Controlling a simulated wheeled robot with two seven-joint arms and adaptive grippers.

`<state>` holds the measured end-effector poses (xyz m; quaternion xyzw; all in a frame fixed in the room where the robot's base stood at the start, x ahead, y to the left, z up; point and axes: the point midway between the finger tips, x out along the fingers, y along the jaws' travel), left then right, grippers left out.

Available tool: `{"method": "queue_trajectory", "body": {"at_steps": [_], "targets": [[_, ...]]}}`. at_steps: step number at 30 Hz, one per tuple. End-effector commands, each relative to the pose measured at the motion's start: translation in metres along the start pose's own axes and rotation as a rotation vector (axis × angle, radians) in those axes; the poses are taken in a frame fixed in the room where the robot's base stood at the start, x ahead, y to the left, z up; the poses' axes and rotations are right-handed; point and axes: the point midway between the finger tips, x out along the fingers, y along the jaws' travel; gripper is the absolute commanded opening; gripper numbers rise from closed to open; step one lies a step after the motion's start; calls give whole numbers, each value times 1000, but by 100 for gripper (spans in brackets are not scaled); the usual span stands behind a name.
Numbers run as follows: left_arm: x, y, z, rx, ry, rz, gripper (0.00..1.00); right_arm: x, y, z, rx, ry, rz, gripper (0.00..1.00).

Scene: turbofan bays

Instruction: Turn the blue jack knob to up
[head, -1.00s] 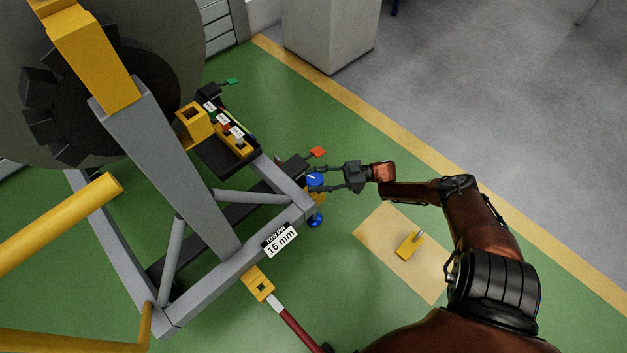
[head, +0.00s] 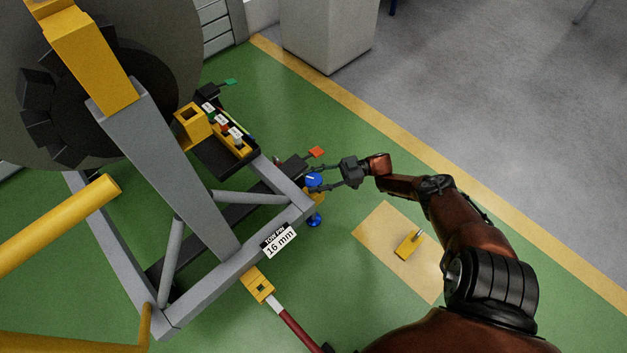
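The blue jack knob (head: 314,180) sits on top of the jack at the right corner of the grey stand frame (head: 283,237). A white mark shows on the knob's top. The blue jack foot (head: 315,220) shows below it, near the green floor. My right gripper (head: 322,177) reaches in from the right with its two fingers apart, one on the far side of the knob and one on the near side. I cannot tell whether the fingers touch the knob. My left gripper is not in view.
An orange-red pedal-like tab (head: 317,152) is just behind the knob. A black tray (head: 228,157) with labelled parts is on the stand. A yellow part (head: 408,245) lies on a tan floor mat (head: 383,233). A red tow bar (head: 298,328) runs along the front.

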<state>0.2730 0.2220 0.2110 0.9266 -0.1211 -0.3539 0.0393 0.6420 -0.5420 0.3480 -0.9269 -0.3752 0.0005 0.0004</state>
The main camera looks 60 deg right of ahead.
Motion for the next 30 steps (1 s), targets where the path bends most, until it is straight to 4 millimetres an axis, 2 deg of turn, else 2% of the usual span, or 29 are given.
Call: {"method": "queue_trajectory", "body": {"at_steps": [8,20,26,30], "targets": [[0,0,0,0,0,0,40,0,0,-1,-1,2,2,61],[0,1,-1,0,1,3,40,-2,0,-6,-1,2,1,61],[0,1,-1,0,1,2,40,-1,0,-26,-1,1,-1,61],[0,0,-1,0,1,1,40,-1,0,-48,-1,1,-1,61]]}}
